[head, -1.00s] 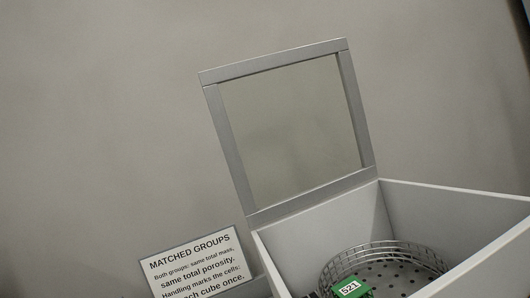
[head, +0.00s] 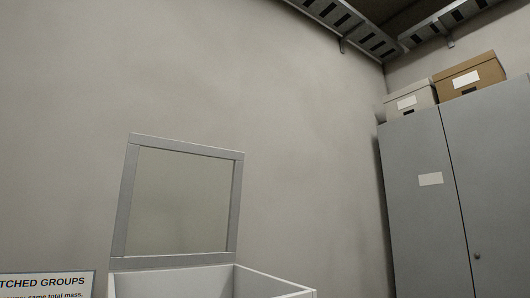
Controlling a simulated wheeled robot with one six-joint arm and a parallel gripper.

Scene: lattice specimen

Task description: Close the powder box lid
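The powder box (head: 277,279) is at the bottom of the head view, left of centre. Only the upper edges of its grey walls show; its inside is below the picture. Its lid (head: 178,260), a grey frame around a clear pane, stands open and upright at the box's back edge, in front of the wall. My gripper is not in view.
A sign (head: 45,284) on matched groups is cut off at the bottom left, beside the box. A grey cabinet (head: 415,215) stands at the right, with a grey box (head: 410,103) and a brown box (head: 470,76) on top. A cable tray (head: 355,28) runs high on the wall.

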